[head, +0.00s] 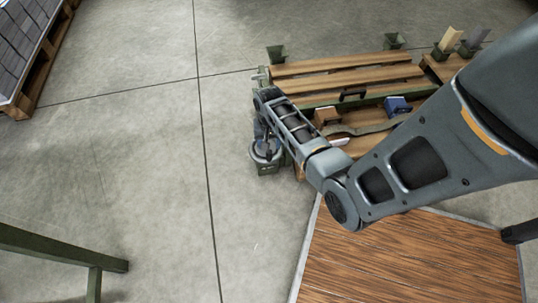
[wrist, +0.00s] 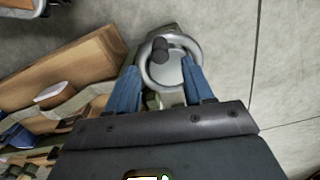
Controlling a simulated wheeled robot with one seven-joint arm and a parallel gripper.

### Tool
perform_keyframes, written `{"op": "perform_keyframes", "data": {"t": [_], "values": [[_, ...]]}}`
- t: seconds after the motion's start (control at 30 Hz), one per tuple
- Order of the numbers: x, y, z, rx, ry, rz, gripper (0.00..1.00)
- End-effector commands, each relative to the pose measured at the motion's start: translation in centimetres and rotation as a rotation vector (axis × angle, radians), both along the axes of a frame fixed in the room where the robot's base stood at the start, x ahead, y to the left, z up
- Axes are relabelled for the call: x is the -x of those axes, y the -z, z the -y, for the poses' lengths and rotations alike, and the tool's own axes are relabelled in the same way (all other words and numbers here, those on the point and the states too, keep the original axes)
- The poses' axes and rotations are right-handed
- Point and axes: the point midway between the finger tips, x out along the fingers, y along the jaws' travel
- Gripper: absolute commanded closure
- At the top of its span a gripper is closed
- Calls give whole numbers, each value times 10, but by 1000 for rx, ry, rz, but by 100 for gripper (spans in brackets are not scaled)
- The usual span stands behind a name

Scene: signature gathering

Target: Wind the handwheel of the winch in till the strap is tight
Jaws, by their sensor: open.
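The winch's handwheel (head: 264,152) is a pale grey ring at the left end of the slatted wooden deck, partly hidden by my arm in the head view. In the wrist view the handwheel (wrist: 149,75) lies just ahead of my gripper, with a dark knob (wrist: 160,48) standing on it. My gripper (wrist: 161,68) is open, its two blue fingers reaching to either side of the wheel's near part. I cannot tell whether they touch it. The olive strap (head: 368,129) lies across the deck and looks bowed; my arm hides part of it.
On the deck are a brown block (head: 326,116) and a blue item (head: 397,105). Green stake pockets (head: 276,54) stand along the far edge. A green frame (head: 60,247) is at lower left, and a loaded pallet (head: 30,65) at upper left. The concrete floor left of the winch is clear.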

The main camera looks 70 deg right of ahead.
Motion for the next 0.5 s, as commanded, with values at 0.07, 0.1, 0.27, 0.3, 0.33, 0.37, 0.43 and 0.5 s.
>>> {"op": "perform_keyframes", "data": {"t": [0.07,0.1,0.27,0.3,0.33,0.37,0.43,0.5], "values": [[1,16,-1,-2,-1,-2,48],[1,22,-1,-1,-1,-1,48],[0,47,-1,0,-2,0,48],[0,52,0,1,-2,0,48],[0,55,0,1,-2,0,48],[0,58,-1,1,-2,0,48],[0,63,0,2,-2,2,48],[0,66,0,2,-2,2,48]]}}
